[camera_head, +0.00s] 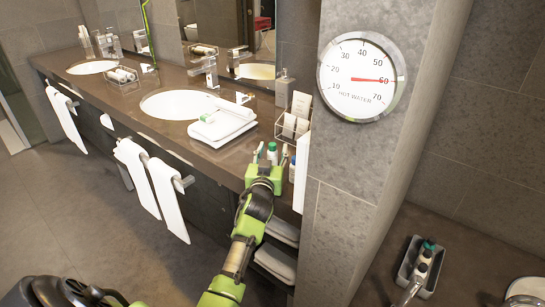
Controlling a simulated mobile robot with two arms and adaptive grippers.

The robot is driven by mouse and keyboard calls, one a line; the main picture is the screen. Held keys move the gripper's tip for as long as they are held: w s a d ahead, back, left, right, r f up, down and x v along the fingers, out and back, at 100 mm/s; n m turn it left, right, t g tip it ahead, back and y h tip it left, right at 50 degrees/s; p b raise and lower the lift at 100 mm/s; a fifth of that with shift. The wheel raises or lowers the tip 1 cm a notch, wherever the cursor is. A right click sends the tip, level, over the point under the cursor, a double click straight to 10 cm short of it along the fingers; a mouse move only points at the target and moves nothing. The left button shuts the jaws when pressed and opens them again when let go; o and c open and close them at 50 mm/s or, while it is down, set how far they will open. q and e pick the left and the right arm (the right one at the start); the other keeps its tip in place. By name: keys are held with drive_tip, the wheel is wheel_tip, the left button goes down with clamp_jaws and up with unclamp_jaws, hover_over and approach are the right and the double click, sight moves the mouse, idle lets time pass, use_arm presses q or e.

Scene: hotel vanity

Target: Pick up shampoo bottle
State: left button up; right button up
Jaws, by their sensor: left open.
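A small bottle with a dark green cap (272,147) stands near the right end of the brown vanity counter (240,168). Its label cannot be read. My left gripper (271,156) is open, with one finger on each side of this bottle as seen from the head. The gripper body hides the bottle's lower part, and I cannot tell whether the fingers touch it. Another small pale bottle (292,168) stands just to the right of the gripper, close to the wall pillar. My right gripper is not in view.
A clear holder (291,127) stands behind the bottles. Folded white towels (222,127) lie left of the gripper beside a sink (178,104). A stone pillar with a dial (362,77) bounds the right side. A grey caddy (407,273) with bottles is lower right.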

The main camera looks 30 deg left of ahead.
use_arm(q)
clamp_jaws()
drive_tip(key=shift+r, duration=0.1)
